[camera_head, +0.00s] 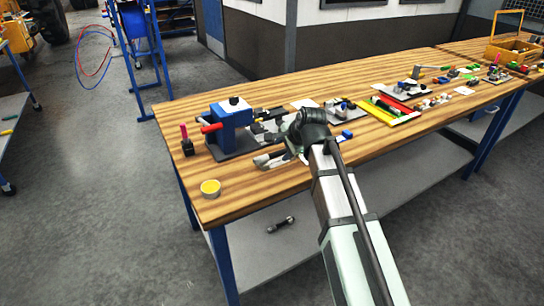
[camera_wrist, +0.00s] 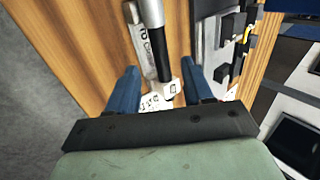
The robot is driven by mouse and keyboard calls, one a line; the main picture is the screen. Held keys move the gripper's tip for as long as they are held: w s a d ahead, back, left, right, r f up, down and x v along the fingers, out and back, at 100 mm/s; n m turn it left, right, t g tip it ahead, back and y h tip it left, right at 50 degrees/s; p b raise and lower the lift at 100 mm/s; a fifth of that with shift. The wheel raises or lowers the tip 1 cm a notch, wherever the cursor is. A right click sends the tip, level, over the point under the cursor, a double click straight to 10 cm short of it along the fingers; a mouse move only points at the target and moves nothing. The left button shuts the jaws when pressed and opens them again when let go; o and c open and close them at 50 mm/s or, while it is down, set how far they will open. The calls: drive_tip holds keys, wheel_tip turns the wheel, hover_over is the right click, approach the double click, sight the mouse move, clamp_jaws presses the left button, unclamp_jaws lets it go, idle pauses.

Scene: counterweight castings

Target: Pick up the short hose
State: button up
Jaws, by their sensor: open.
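A slim piece with a silver end and a black middle, which looks like the short hose (camera_wrist: 157,50), lies between my fingers in the wrist view. Its near end is a pale squared fitting. It lies over a white card with printed marks (camera_wrist: 150,101). My gripper (camera_wrist: 161,82) is open, with one blue finger on each side of the piece and visible gaps to it. In the head view the silver end (camera_head: 263,161) sticks out to the left of my wrist. My fingers and the rest of the piece are hidden there by my arm.
A blue block fixture with a red handle (camera_head: 230,125) stands to the left on the wooden bench (camera_head: 255,185). A yellow-topped tin (camera_head: 210,188) sits near the front left corner. Dark fittings on a plate (camera_wrist: 228,45) lie close to my right finger. The bench front is mostly bare.

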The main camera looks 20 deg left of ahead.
sight(278, 153)
drive_tip(key=shift+x, duration=1.95)
drive_tip(key=shift+a, duration=0.15)
drive_tip(key=shift+c, duration=0.2)
drive_tip(key=shift+r, duration=0.1)
clamp_jaws()
